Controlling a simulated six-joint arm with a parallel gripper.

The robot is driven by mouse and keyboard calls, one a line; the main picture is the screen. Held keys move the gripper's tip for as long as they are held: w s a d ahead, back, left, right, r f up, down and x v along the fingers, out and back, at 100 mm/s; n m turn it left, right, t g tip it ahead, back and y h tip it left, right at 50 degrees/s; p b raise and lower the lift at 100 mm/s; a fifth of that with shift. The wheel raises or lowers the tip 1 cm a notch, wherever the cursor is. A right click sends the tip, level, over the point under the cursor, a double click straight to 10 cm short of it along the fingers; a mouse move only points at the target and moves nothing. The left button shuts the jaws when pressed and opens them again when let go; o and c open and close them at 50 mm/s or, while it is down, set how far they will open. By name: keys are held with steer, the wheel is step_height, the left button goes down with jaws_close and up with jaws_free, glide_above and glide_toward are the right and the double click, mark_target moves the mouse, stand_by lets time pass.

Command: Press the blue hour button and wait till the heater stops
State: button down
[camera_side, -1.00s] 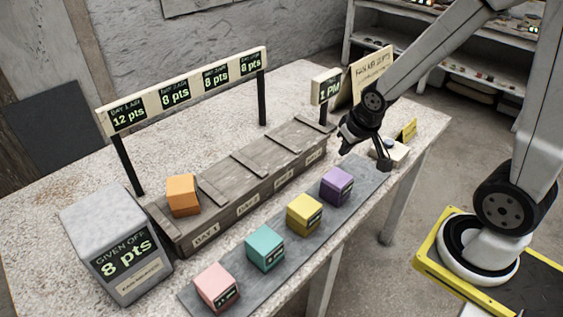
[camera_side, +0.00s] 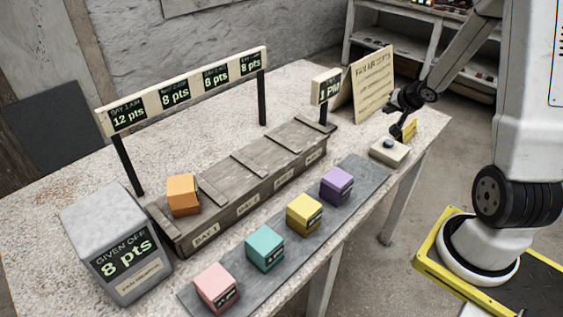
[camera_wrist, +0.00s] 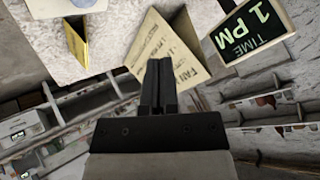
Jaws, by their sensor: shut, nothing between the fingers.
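The blue hour button (camera_side: 388,144) is a small blue-grey dome on a pale box (camera_side: 389,153) at the table's right end. The box's pale edge also shows at the top left of the wrist view (camera_wrist: 55,10). My gripper (camera_side: 396,137) is shut and empty, just behind and above the button and apart from it. Its closed fingers (camera_wrist: 158,65) are in the wrist view. The time sign (camera_side: 328,89) reads 1 PM. A grey block (camera_side: 95,228) at the front left has a display reading GIVEN OFF 8 pts; I cannot tell whether it is the heater.
A wooden trough (camera_side: 245,172) with an orange cube (camera_side: 183,195) crosses the table. Pink, teal, yellow and purple cubes stand on a grey strip (camera_side: 190,297). A paper sign (camera_side: 372,85) and small yellow sign (camera_side: 409,130) stand near my gripper. A four-panel display (camera_side: 190,88) stands behind.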

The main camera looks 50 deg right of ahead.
mark_target(390, 143)
steer(key=shift+s+d+f+m+t, duration=0.1)
steer(key=shift+s+d+m, duration=0.2)
steer(key=shift+d, duration=0.3)
steer(key=shift+s+d+f+m+t, duration=0.15)
steer(key=shift+s+d, duration=0.15)
steer(key=shift+d, duration=0.25)
steer(key=shift+s+d+m+t, duration=0.1)
steer(key=shift+s+d+m, duration=0.2)
steer(key=shift+d, duration=0.3)
steer(key=shift+f, duration=0.2)
steer(key=shift+f, duration=4.25)
steer(key=shift+f, duration=0.95)
steer(key=shift+r, duration=0.95)
steer(key=shift+r, duration=0.1)
steer(key=shift+r, duration=2.45)
